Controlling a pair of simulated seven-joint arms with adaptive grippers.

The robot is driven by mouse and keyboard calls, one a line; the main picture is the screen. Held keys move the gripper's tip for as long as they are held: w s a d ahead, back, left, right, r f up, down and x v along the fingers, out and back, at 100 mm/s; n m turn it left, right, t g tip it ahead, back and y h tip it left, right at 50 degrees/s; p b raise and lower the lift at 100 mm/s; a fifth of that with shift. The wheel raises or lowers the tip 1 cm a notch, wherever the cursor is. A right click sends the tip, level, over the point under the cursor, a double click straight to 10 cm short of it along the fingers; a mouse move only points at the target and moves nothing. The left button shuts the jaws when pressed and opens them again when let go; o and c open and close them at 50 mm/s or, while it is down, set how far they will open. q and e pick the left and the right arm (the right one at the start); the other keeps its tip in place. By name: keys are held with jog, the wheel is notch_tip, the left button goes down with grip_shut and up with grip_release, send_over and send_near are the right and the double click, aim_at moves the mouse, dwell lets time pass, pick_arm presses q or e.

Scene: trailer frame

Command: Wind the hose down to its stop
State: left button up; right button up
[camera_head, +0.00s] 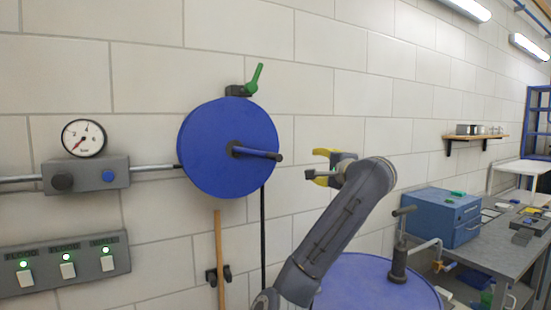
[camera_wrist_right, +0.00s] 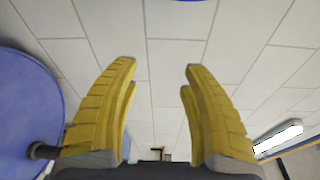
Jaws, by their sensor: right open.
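The blue hose reel (camera_head: 215,135) is a round disc on the tiled wall, and part of it shows at the left of the wrist view (camera_wrist_right: 22,105). A crank with a dark-tipped handle (camera_head: 262,154) sticks out from its middle and points right. A thin black hose (camera_head: 263,235) hangs straight below the reel; its lower end is hidden behind my arm. My right gripper (camera_head: 316,167) is to the right of the crank handle, apart from it. Its yellow fingers (camera_wrist_right: 160,78) are spread with nothing between them. My left gripper is not in view.
A green lever (camera_head: 255,80) sits above the reel. A gauge (camera_head: 84,138) and valve block (camera_head: 88,175) are on the pipe at left, above a switch panel (camera_head: 65,264). A workbench with a blue toolbox (camera_head: 440,215) is at right.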

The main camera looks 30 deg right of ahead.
jog(key=s+d+r+n+h, duration=0.2)
jog(key=s+d, duration=0.1)
jog(key=n+t+y, duration=0.1)
jog(key=n+y, duration=0.4)
jog(key=n, duration=1.4)
send_near(274, 156)
jog(key=w, duration=0.4)
jog(key=w+d, duration=0.1)
jog(key=w, duration=0.7)
jog(key=shift+w+d+f, duration=0.2)
jog(key=shift+w, duration=0.15)
jog(key=shift+c, duration=0.3)
grip_shut()
